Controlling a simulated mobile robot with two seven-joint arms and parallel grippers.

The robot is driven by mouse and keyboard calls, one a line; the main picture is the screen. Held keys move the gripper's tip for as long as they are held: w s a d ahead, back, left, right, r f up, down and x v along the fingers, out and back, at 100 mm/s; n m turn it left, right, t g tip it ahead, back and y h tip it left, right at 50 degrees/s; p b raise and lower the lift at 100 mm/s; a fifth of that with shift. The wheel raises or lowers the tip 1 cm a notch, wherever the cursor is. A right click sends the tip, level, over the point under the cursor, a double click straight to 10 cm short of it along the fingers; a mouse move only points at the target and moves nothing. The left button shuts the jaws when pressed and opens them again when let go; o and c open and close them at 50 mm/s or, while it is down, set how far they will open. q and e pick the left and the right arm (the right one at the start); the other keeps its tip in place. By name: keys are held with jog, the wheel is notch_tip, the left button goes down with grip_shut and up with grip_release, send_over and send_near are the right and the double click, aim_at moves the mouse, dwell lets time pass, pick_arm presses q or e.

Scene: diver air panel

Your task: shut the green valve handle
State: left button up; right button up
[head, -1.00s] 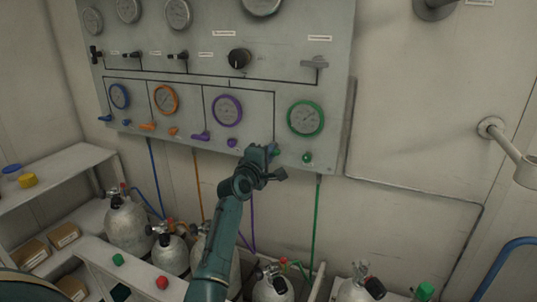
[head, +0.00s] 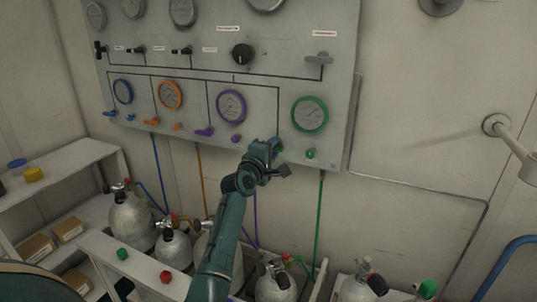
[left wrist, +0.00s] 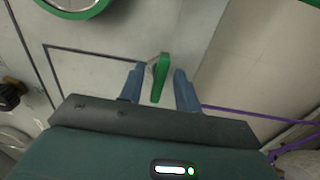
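The green valve handle (left wrist: 160,80) shows in the left wrist view, between the two blue fingers of my left gripper (left wrist: 158,88). Its grip points down and toward the gripper in that picture. There is a gap on both sides, so the fingers are open around it and not clamped. In the head view my left gripper (head: 270,150) is at the lower edge of the panel, left of and below the green-rimmed gauge (head: 310,115). It hides most of the handle there. My right gripper is not in view.
The grey panel (head: 290,78) carries blue, orange and purple handles to the left; the purple one (head: 204,132) is nearest. A small green knob (head: 311,154) sits right of my gripper. Gas cylinders (head: 130,222) stand below. The wall right of the panel has a jointed arm (head: 513,145).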

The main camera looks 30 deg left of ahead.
pick_arm(q)
jog(key=s+b, duration=0.1)
jog(key=s, duration=1.2)
jog(key=shift+d, duration=0.4)
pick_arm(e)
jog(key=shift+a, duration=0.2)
pick_arm(q)
jog(key=shift+s, duration=0.1)
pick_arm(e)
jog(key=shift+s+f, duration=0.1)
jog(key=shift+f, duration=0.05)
